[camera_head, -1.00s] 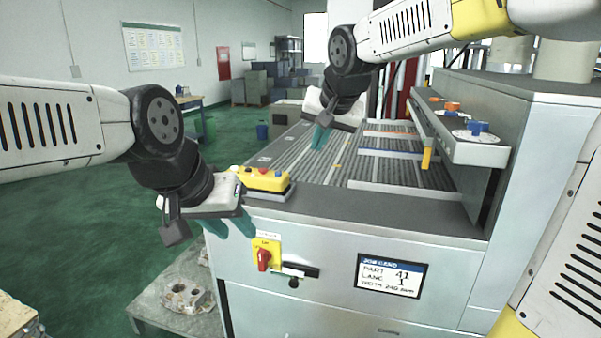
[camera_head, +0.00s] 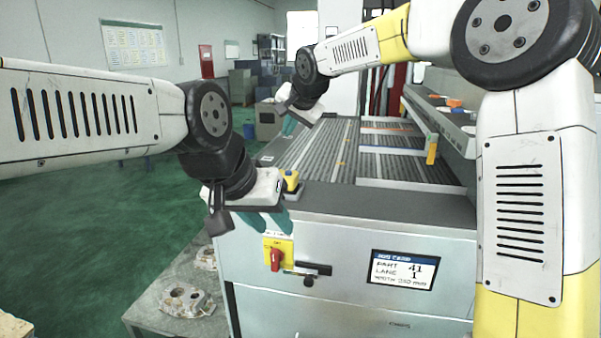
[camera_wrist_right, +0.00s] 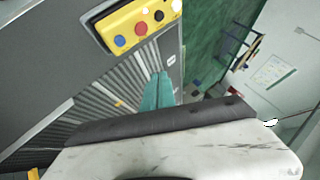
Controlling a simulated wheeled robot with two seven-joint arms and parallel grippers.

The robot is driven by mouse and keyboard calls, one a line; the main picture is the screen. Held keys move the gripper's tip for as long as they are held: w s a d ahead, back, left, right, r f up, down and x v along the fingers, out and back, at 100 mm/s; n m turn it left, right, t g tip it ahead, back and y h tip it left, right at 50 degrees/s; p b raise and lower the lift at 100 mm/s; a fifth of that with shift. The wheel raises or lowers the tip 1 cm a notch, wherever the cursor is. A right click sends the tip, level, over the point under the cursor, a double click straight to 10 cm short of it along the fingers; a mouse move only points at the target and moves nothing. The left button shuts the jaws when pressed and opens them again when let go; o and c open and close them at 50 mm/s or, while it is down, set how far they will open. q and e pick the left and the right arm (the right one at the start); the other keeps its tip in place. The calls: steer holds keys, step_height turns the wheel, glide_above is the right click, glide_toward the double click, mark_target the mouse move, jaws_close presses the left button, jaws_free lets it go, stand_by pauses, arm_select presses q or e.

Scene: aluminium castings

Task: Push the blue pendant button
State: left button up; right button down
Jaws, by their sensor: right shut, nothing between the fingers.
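The yellow pendant (camera_wrist_right: 132,22) lies on the machine's edge and shows in the right wrist view with a row of buttons. Its blue button (camera_wrist_right: 119,41) is at the lower left end, beside a red one. In the head view the pendant (camera_head: 291,181) is mostly hidden behind my left gripper (camera_head: 268,219), whose teal fingers point down, apart and empty, in front of the machine. My right gripper (camera_head: 289,125) is farther back, over the far left part of the machine. Its teal fingers (camera_wrist_right: 158,92) are together and empty, apart from the pendant.
The machine's grey slatted bed (camera_head: 335,150) spreads to the right, with a raised shelf (camera_head: 440,115) along its right side. A red and yellow switch (camera_head: 276,258) and a job card display (camera_head: 404,270) are on the front. Castings (camera_head: 186,300) sit on a low table at left.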

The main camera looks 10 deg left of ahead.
mark_target(290, 173)
steer(key=shift+f, duration=4.35)
steer(key=shift+f, duration=0.4)
steer(key=shift+f, duration=0.5)
steer(key=shift+r, duration=0.9)
steer(key=shift+r, duration=2.45)
